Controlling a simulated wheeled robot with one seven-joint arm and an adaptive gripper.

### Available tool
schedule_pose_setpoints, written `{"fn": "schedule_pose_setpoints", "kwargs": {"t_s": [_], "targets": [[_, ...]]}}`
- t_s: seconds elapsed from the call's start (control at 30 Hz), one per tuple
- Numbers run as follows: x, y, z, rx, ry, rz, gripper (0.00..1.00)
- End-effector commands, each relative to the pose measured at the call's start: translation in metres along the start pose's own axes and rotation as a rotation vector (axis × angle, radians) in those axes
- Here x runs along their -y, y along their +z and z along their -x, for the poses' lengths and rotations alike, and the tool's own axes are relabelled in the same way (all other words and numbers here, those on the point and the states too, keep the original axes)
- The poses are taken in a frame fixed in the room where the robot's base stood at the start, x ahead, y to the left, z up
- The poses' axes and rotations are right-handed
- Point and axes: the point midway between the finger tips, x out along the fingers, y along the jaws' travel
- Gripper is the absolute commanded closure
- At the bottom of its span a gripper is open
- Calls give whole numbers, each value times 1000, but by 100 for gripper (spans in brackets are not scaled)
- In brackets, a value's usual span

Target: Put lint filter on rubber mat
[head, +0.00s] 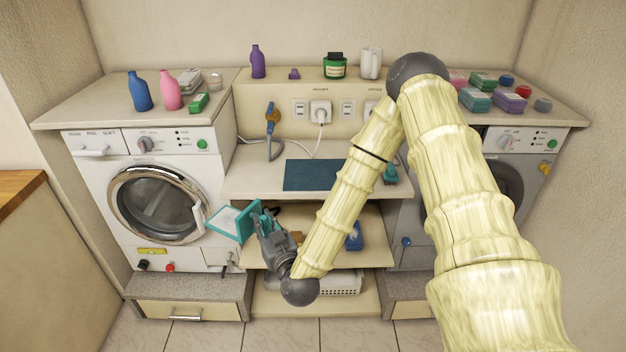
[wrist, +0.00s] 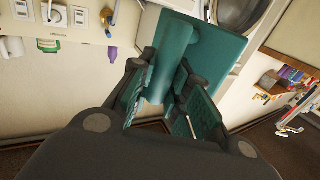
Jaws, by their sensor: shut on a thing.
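The lint filter (head: 234,221), a teal frame with a pale mesh panel, is held in the air in front of the left washer, left of the middle shelves. My gripper (head: 264,220) is shut on its teal grip. In the wrist view the filter (wrist: 216,55) extends beyond my fingers (wrist: 166,88), its rounded grip between them. The rubber mat (head: 312,175) is a flat dark teal rectangle on the middle shelf, higher and to the right of my gripper. Its right end is partly hidden by my arm.
The middle shelf (head: 250,180) also carries a blue-handled hose (head: 271,128) at left and a small teal item (head: 390,174) at right. A white cable hangs from a wall plug (head: 320,111) behind the mat. The washer (head: 155,200) stands at left. Lower shelves hold a blue object (head: 354,238).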

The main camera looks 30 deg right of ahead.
Motion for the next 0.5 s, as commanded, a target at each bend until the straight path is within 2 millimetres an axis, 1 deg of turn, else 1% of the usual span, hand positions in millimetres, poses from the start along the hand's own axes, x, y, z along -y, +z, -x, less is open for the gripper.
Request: {"fn": "schedule_pose_setpoints", "kwargs": {"t_s": [0.03,0.2,0.5], "targets": [[-12,0,-6,-6,16,1,100],[-52,-8,-21,-5,70,1,100],[-125,-27,-37,-6,181,0,100]]}}
